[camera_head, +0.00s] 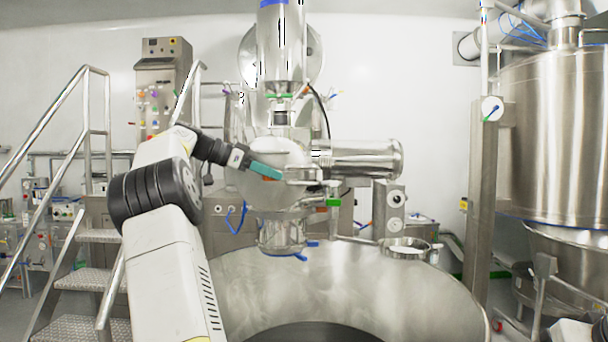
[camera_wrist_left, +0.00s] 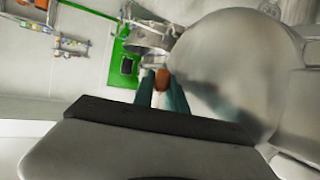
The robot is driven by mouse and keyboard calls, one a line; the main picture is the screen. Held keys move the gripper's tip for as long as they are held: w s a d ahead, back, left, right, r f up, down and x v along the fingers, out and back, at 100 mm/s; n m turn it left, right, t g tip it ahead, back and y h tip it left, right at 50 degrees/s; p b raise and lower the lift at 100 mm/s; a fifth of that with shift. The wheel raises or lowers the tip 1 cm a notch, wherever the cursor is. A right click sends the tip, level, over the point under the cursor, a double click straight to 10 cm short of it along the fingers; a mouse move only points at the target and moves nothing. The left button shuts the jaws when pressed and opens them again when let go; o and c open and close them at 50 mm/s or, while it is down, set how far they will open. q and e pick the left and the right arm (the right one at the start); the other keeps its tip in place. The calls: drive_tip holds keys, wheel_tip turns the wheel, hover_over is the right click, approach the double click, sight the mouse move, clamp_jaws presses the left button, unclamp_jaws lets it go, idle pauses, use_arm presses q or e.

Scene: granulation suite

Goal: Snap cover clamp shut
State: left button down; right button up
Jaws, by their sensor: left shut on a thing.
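My left gripper (camera_head: 280,175) reaches in from the left, its teal fingers angled down to the right at the front of the round metal housing (camera_head: 258,188). In the left wrist view, the fingers (camera_wrist_left: 160,78) are shut on a small orange-brown knob (camera_wrist_left: 162,80), which I take to be the clamp's handle. A metal fitting (camera_head: 302,174) lies just past the fingertips in the head view. The clamp itself is small and partly hidden, so I cannot tell its position. The smooth rounded housing (camera_wrist_left: 235,65) fills the right of the wrist view.
A horizontal metal cylinder (camera_head: 362,158) juts out to the right of the housing. A wide steel vessel (camera_head: 400,295) stands below in front. Steps with railings (camera_head: 85,235) are at the left. A large steel tank (camera_head: 555,140) stands at the right behind a post (camera_head: 483,200).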

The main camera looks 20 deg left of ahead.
use_arm(q)
drive_tip(key=shift+f, duration=0.1)
idle(0.4)
drive_tip(key=c, duration=1.4)
unclamp_jaws()
drive_tip(key=shift+o, duration=0.2)
drive_tip(key=v, duration=0.7)
drive_tip(key=shift+a+r, duration=0.25)
drive_tip(key=shift+a, duration=0.05)
drive_tip(key=shift+s, duration=0.15)
